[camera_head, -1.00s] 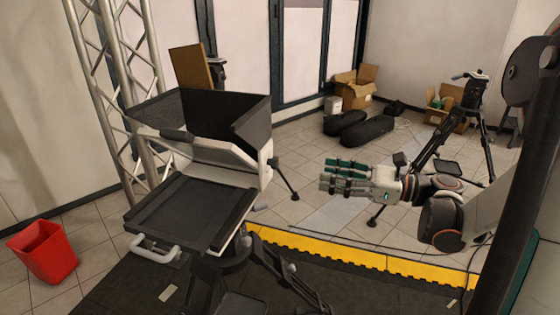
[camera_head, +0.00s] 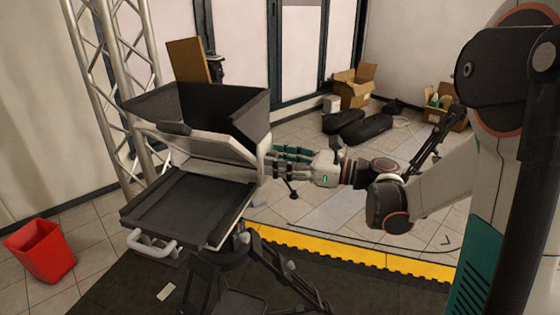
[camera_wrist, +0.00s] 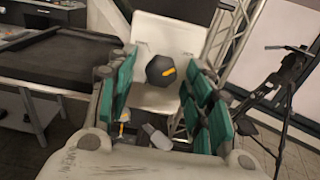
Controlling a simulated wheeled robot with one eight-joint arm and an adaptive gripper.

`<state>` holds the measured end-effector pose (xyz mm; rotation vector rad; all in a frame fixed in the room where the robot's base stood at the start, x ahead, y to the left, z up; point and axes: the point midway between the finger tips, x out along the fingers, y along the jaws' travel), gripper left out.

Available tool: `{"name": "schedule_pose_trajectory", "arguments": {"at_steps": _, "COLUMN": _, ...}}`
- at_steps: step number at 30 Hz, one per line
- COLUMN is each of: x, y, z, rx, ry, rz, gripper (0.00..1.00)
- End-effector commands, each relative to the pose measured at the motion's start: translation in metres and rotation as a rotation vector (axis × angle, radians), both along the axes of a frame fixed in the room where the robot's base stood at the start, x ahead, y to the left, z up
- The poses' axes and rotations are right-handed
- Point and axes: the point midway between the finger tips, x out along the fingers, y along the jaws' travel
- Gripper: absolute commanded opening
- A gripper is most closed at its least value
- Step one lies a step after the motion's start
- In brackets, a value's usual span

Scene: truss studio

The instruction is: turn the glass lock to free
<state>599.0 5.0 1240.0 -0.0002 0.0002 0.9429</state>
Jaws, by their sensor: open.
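A dark, many-sided knob (camera_wrist: 158,74) with a yellow mark sits on the white side plate (camera_wrist: 165,100) of the teleprompter in the wrist view; it looks like the glass lock. Its yellow mark points right and slightly up. In the head view the teleprompter (camera_head: 180,205) stands on a tripod with its black hood, and the knob is hidden on its right side. My gripper (camera_head: 278,160) is beside that right side, fingers pointing left. In the wrist view my gripper (camera_wrist: 160,82) is open, its green fingers either side of the knob. I cannot tell whether they touch it.
A grey lever (camera_wrist: 157,137) shows below the knob. A tripod (camera_wrist: 285,80) stands at the right of the wrist view. A red bin (camera_head: 40,250), a truss (camera_head: 115,70), cardboard boxes (camera_head: 352,88) and black bags (camera_head: 358,128) are farther off. Yellow edging (camera_head: 345,252) borders the dark floor mat.

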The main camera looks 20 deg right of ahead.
Motion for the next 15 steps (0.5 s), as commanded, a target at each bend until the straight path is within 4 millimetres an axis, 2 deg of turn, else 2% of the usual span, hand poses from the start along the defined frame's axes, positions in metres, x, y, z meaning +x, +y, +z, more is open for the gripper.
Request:
{"name": "schedule_pose_trajectory", "arguments": {"at_steps": 5, "x": 0.0000, "y": -0.0002, "z": 0.0001, "rx": 0.000, "ry": 0.000, "rz": 0.000, "gripper": 0.45}}
{"name": "schedule_pose_trajectory", "arguments": {"at_steps": 10, "x": 0.0000, "y": -0.0004, "z": 0.0001, "rx": 0.000, "ry": 0.000, "rz": 0.000, "gripper": 0.06}}
{"name": "schedule_pose_trajectory", "arguments": {"at_steps": 11, "x": 0.0000, "y": -0.0004, "z": 0.0001, "rx": 0.000, "ry": 0.000, "rz": 0.000, "gripper": 0.03}}
{"name": "schedule_pose_trajectory", "arguments": {"at_steps": 15, "x": 0.0000, "y": -0.0004, "z": 0.0001, "rx": -0.001, "ry": -0.001, "rz": 0.000, "gripper": 0.03}}
